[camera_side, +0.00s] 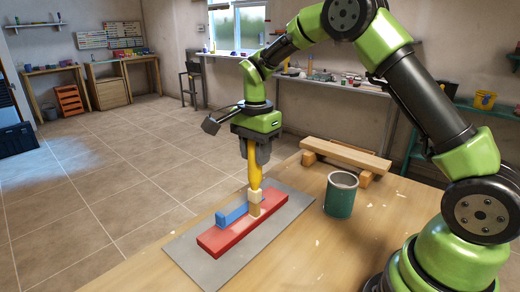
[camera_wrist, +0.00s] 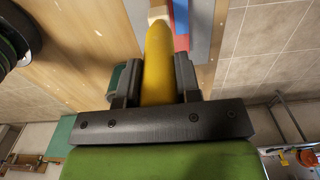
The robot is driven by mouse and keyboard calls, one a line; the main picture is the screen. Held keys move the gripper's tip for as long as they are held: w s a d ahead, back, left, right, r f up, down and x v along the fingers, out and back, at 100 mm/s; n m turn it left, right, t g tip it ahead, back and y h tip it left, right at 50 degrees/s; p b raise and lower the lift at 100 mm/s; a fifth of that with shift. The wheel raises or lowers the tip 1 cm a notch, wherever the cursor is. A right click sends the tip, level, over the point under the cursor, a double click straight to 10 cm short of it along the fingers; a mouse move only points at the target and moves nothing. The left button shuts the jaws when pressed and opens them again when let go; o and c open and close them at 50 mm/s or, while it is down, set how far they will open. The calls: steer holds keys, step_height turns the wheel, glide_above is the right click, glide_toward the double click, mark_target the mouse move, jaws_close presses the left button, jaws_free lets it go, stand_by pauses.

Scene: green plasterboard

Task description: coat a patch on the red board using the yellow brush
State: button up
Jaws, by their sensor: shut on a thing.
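My gripper (camera_side: 257,158) is shut on the yellow handle of the yellow brush (camera_side: 255,179), which is upright with its pale head and tan bristles down. In the wrist view the yellow brush (camera_wrist: 157,70) fills the space between my gripper's fingers (camera_wrist: 155,75). The bristle end appears to be at the red board (camera_side: 243,228), beside the blue block; I cannot tell for sure whether it touches. The red board lies on a grey mat (camera_side: 195,264) on the wooden table. Its edge also shows in the wrist view (camera_wrist: 182,43). No coated patch is clearly visible.
A blue block (camera_side: 232,215) lies along the red board, close to the brush. A green can (camera_side: 340,194) with an open top stands right of the mat. Wooden beams (camera_side: 345,155) lie at the table's back. The table front (camera_side: 300,262) is clear.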

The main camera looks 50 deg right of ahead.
steer(key=shift+a, duration=2.25)
steer(key=shift+a+f, duration=0.1)
steer(key=shift+a, duration=0.75)
jaws_close()
steer(key=a, duration=0.2)
steer(key=shift+a+r, duration=0.2)
steer(key=shift+a, duration=0.2)
steer(key=shift+f, duration=0.1)
steer(key=shift+d, duration=0.1)
